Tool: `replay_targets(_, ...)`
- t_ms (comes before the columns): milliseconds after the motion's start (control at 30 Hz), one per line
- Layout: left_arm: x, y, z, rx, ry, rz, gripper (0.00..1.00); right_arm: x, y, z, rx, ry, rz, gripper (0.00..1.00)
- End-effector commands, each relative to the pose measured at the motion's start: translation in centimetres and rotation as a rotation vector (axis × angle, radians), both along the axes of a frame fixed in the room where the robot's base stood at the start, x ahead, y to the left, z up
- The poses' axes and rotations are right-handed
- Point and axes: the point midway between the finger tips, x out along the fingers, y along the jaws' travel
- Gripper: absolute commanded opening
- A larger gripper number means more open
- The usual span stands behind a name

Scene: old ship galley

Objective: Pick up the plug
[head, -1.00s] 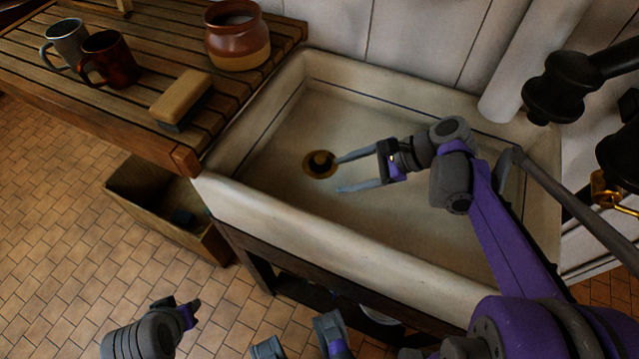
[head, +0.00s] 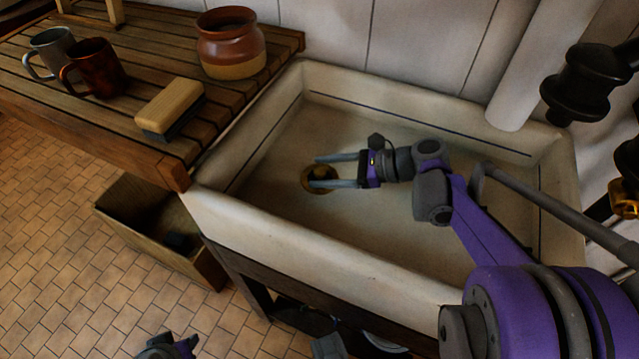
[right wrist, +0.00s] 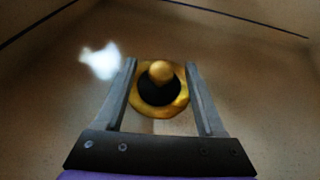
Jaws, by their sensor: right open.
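The plug (right wrist: 157,88) is black with a brass knob on top. It sits in a brass drain ring (right wrist: 178,105) in the sink floor. My right gripper (right wrist: 160,66) is open, with one finger on each side of the plug in the right wrist view. In the head view my right gripper (head: 315,172) reaches over the drain from the right, and its fingers partly hide the plug. I cannot tell whether the fingers touch it. A part of my left arm (head: 168,347) shows at the bottom edge; its jaw state is unclear.
The pale sink (head: 250,231) has raised walls around my right gripper. A slatted counter (head: 105,120) on the left holds two mugs, a brush (head: 170,106) and a brown pot (head: 231,45). An open wooden box (head: 205,262) is below. A grey pipe (head: 560,205) runs at right.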

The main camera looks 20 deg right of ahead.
Motion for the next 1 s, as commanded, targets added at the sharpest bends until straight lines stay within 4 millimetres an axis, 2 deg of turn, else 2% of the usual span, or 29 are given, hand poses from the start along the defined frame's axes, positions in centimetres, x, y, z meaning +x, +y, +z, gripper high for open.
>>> replay_targets(100, 0.01, 0.00, -0.28, 0.000, 0.001, 0.000, 0.35, 0.50, 0.85, -0.46, 0.000, 0.001, 0.002, 0.70)
replay_targets(367, 0.01, 0.00, -0.23, 0.000, 0.001, 0.000, 0.35, 0.58, 0.91, -0.46, -0.001, 0.000, -0.001, 0.68)
replay_targets(733, 0.01, 0.00, -0.25, 0.000, 0.001, 0.000, 0.35, 0.56, 0.89, -0.46, -0.001, 0.001, 0.000, 0.02)
replay_targets(1000, 0.02, 0.00, -0.24, 0.000, 0.001, 0.000, 0.35, 0.56, 0.90, -0.45, -0.001, 0.001, 0.000, 0.00)
